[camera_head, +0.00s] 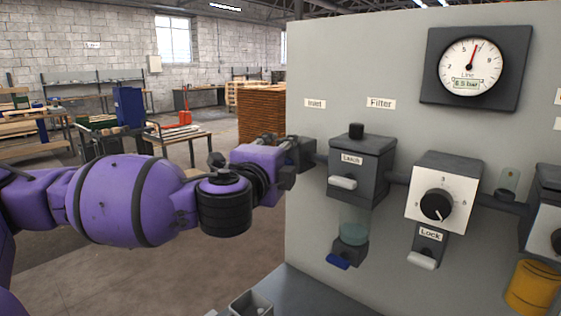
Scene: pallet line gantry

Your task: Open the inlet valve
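The inlet valve (306,152) is a dark block under the "Inlet" label (314,103), near the left edge of the grey panel. My purple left arm comes in from the left, and my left gripper (286,172) is right at the valve, overlapping it in view. The gripper and wrist hide the valve's handle and much of its front. I cannot tell whether the fingers touch the handle or whether they are open or shut. My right gripper is out of view.
Right of the valve, a short pipe leads to the filter unit (362,165) with its latch and clear bowl. Further right are a regulator knob (437,205), a lock tab (422,260) and a yellow cylinder (533,287). The gauge (470,66) reads about 6.5 bar.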

